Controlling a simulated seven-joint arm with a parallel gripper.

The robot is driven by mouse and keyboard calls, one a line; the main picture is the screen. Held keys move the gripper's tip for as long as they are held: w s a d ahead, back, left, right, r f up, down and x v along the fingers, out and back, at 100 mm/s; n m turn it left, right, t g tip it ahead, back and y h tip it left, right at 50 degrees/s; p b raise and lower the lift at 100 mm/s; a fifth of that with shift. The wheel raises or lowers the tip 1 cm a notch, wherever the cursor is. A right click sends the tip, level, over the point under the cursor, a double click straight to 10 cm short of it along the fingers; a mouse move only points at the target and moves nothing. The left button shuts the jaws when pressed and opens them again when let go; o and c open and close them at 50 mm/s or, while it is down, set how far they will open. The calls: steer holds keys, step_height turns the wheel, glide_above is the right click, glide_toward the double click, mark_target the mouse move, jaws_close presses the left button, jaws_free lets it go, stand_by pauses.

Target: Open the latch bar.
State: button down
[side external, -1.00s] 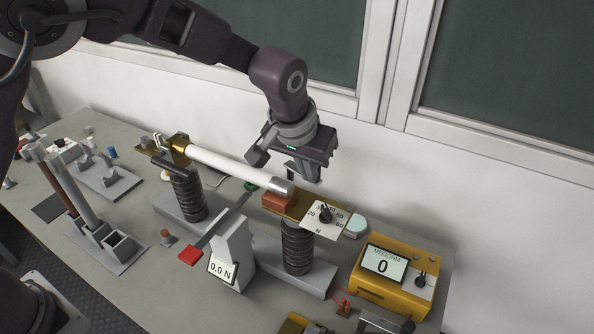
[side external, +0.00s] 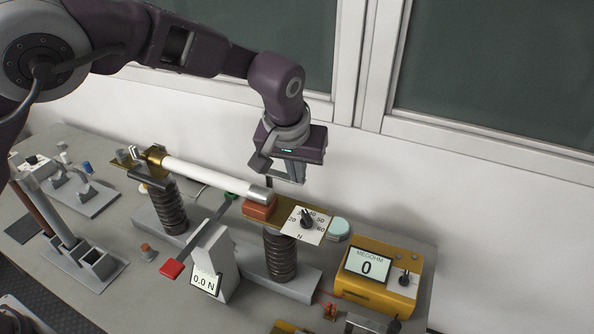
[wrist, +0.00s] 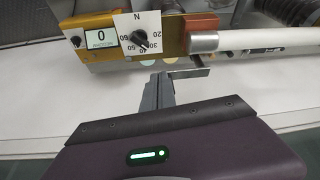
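A white tubular fuse (side external: 210,177) with metal end caps lies between two ribbed insulator posts, and its near cap (side external: 260,195) rests by an orange-red block. A dark bar (side external: 158,183) sits by the brass clip (side external: 153,154) at the fuse's far end; it looks like a latch bar, but I cannot be sure. My gripper (side external: 296,181) hangs behind and above the near cap, pointing down. In the wrist view my fingers (wrist: 158,90) look close together with nothing clearly held. A thin grey bar (wrist: 190,73) shows beside them near the cap; I cannot tell whether they touch.
A lever with a red grip (side external: 172,269) crosses in front of the fuse beside a 0.0 N display (side external: 206,282). A knob dial (side external: 307,219) and a yellow megohm meter (side external: 373,282) stand to the right. The wall is close behind my gripper.

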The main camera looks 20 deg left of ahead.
steer(key=s+d+r, duration=0.2)
steer(key=s+r, duration=0.5)
steer(key=r, duration=0.2)
steer(key=s+a+r+h, duration=0.1)
steer(key=s+a+r, duration=0.25)
steer(key=a, duration=0.25)
steer(key=s+a+r+h, duration=0.1)
steer(key=s+a+r, duration=0.25)
steer(key=a, duration=0.25)
steer(key=s+a+f, duration=0.1)
steer(key=s+a, duration=0.2)
steer(key=s, duration=0.3)
steer(key=s+a+f+m+y, duration=0.1)
steer(key=s+a, duration=0.2)
steer(key=s, duration=0.4)
steer(key=s+a+f+t, duration=0.1)
steer(key=s+a, duration=0.2)
steer(key=s, duration=0.3)
steer(key=shift+s+a+m, duration=0.35)
steer(key=shift+s+m, duration=0.05)
